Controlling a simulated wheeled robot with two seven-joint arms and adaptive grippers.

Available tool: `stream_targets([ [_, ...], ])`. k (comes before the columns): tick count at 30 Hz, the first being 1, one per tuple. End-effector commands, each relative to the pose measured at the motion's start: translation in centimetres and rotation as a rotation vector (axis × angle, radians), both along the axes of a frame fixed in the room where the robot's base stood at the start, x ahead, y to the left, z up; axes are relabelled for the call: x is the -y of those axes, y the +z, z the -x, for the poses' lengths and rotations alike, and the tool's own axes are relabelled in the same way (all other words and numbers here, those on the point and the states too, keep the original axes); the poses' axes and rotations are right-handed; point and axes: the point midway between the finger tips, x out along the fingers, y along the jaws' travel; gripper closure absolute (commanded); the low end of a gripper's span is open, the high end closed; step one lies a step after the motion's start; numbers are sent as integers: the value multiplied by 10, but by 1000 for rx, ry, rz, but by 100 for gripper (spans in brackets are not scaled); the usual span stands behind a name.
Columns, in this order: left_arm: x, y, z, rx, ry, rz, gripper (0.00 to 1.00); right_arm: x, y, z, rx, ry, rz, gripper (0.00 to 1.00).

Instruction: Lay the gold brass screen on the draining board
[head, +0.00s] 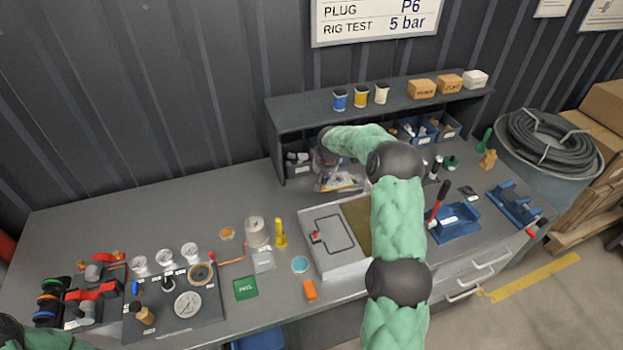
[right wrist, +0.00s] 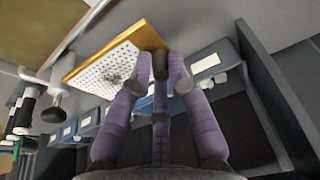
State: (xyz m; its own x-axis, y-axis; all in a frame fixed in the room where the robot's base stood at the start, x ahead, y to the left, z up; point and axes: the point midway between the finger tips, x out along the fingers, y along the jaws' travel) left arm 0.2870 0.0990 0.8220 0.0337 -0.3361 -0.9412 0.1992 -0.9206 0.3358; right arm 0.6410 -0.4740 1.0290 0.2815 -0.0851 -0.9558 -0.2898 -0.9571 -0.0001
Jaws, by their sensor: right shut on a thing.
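The gold brass screen (right wrist: 115,62) is a gold-rimmed plate with a white perforated face, seen tilted in the right wrist view. My right gripper (right wrist: 166,68) has its purple fingers shut on the screen's edge. In the head view the right gripper (head: 326,156) is in front of the shelf's left part, and I cannot make out the screen clearly there. A pale grey board (head: 343,262) with a black outline and a brown panel (head: 357,213) lies at the bench's middle, partly behind my right arm; I cannot tell which part is the draining board. My left gripper is out of view.
A grey shelf (head: 300,108) with blue bins (head: 408,133) stands along the back. A clear bag (head: 340,181) lies below the right gripper. A red-handled tool (head: 439,200) stands right of my arm. A gauge panel (head: 200,320) fills the left front. The bench's back left is clear.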

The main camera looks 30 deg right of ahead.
Motion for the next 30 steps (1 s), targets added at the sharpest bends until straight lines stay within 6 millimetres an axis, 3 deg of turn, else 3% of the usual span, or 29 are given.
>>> stream_targets([
  [6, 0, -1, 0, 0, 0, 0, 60, 13, 16, 31, 2, -2, 2, 100],
  [14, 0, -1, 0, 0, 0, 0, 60, 16, 24, 48, 2, -9, 1, 100],
  [20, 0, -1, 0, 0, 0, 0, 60, 1, 30, 59, 1, -96, 1, 100],
  [30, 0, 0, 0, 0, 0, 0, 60, -43, 41, 88, 1, -388, 3, 100],
])
